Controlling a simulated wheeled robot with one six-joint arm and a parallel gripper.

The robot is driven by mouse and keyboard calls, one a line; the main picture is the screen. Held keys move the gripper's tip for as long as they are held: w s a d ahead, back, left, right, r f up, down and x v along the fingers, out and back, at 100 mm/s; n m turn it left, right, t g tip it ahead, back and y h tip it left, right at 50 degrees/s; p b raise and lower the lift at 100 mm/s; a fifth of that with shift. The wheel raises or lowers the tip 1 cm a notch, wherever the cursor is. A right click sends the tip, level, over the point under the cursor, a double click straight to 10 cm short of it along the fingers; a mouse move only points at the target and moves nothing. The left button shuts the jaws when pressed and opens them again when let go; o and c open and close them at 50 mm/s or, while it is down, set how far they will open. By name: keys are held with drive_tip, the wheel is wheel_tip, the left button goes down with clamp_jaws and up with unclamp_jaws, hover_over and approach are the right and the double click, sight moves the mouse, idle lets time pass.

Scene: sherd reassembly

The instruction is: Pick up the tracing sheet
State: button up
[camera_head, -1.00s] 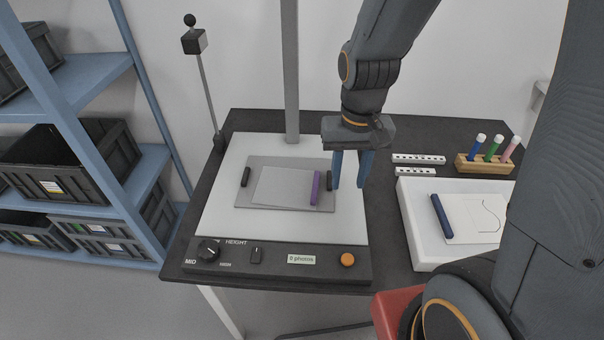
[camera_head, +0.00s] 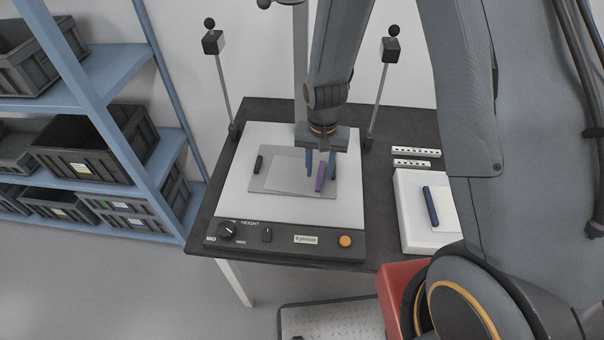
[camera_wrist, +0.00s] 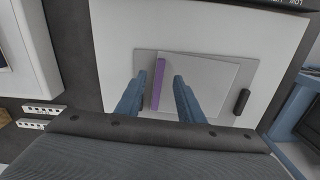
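A pale thin sheet (camera_head: 287,174) with a purple bar (camera_head: 320,181) along its right edge lies on a grey plate (camera_head: 258,184) on the copy stand's white board. In the wrist view, the sheet (camera_wrist: 210,75) has its purple bar (camera_wrist: 158,85) on the left side. My gripper (camera_head: 320,173) is open and points down over the bar. In the wrist view its two blue fingers (camera_wrist: 157,100) are on either side of the bar, apart from it. A second pale sheet (camera_head: 446,217) with a dark blue bar (camera_head: 430,206) lies on the white box at right, partly hidden by my arm.
Black bar (camera_head: 259,164) lies at the plate's left edge. The stand's control panel (camera_head: 290,241) is in front, lamp posts (camera_head: 221,90) stand behind. White box (camera_head: 409,232) and perforated white strips (camera_head: 416,152) are at right. Shelves with dark bins (camera_head: 90,160) stand at left.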

sight(318, 184)
drive_tip(key=shift+f+p, duration=1.05)
drive_tip(key=shift+f, duration=1.35)
drive_tip(key=shift+s, duration=0.1)
clamp_jaws()
